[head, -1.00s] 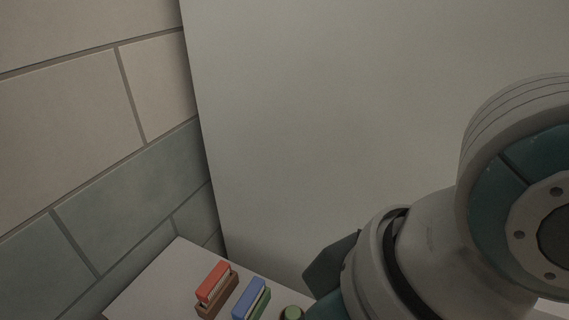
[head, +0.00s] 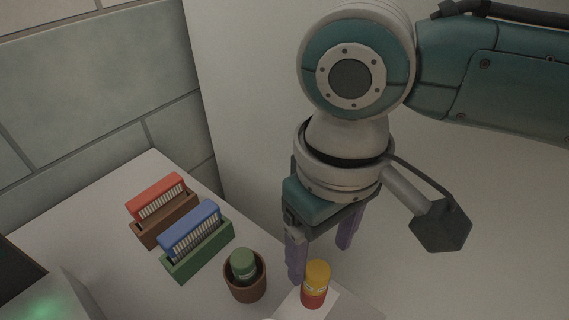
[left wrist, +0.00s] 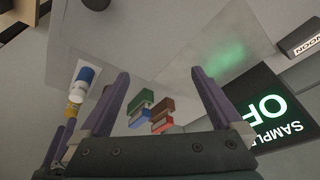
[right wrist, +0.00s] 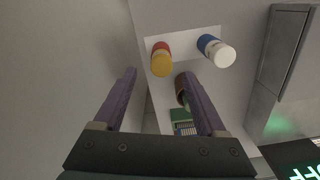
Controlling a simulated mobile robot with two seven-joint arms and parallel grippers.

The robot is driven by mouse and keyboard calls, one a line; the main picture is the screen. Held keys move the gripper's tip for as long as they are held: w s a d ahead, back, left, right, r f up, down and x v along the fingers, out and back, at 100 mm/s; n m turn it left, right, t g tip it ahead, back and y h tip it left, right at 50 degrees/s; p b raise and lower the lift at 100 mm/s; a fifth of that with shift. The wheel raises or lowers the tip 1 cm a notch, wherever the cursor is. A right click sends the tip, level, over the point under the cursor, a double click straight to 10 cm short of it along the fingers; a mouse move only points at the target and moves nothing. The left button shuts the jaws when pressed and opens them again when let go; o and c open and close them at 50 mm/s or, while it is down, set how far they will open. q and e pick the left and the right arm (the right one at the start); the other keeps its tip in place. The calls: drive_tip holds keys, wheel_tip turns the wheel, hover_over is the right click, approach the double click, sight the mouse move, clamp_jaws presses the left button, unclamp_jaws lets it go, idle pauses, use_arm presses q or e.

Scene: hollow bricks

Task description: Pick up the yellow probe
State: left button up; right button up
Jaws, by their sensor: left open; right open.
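The yellow probe (head: 316,285) is a short upright cylinder with a yellow top and red lower part, on a white patch near the table's edge. In the right wrist view the yellow probe (right wrist: 161,62) shows beyond my fingertips, between their lines. My right gripper (head: 320,263) is open and empty, fingers pointing down, just above and behind the probe. Its fingers also show in the right wrist view (right wrist: 156,74). My left gripper (left wrist: 161,76) is open and empty; it is outside the head view. In the left wrist view the probe (left wrist: 73,111) is partly hidden.
A blue-and-white cylinder (right wrist: 216,50) stands beside the probe on the white patch. A green-topped cylinder sits in a brown cup (head: 246,284) to its left. Brown (head: 166,222) and green (head: 199,252) holders carry red and blue blocks. A tiled wall rises at left.

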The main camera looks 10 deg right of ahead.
sight(318, 269)
wheel_tip(318, 269, down, 5)
drive_tip(key=shift+s+f+b, duration=0.1)
drive_tip(key=shift+b, duration=0.35)
clamp_jaws()
idle(0.3)
